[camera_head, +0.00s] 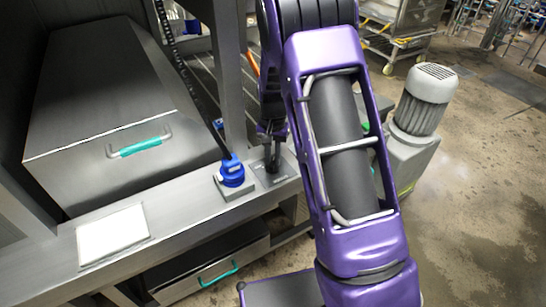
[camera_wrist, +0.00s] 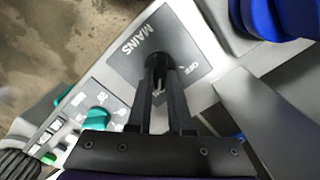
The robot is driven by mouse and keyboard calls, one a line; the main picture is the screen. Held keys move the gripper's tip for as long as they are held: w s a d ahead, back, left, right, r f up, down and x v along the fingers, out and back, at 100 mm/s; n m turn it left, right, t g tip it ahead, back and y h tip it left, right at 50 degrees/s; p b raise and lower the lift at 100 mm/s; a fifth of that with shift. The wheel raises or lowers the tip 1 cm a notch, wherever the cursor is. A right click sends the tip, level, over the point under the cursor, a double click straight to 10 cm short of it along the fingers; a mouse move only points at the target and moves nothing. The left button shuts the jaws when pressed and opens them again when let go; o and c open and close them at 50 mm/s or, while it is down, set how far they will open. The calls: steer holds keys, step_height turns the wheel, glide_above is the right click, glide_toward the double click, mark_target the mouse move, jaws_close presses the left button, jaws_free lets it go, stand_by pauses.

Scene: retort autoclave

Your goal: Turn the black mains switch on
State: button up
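The black mains switch (camera_wrist: 160,58) sits on a grey plate lettered MAINS, with OFF lettered on the right of the knob in the wrist view. In the head view the switch (camera_head: 272,166) is on the right end of the metal ledge, partly hidden by my gripper (camera_head: 270,138). In the wrist view my gripper (camera_wrist: 160,75) reaches down to the knob, its two dark fingers close together with a narrow gap. The fingertips appear to be on either side of the knob and hide part of it. The knob's exact angle is hard to read.
A blue knob (camera_head: 232,172) stands just left of the switch. A metal post (camera_head: 228,75) rises behind them. A panel with a teal knob (camera_wrist: 96,117) is at lower left in the wrist view. A white plate (camera_head: 112,233) lies on the ledge, below a steel box with a teal handle (camera_head: 140,146).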

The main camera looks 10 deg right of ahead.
mark_target(273, 161)
steer(key=o, duration=0.4)
step_height(273, 161, up, 18)
steer(key=p, duration=0.1)
steer(key=shift+f, duration=0.25)
stand_by(0.3)
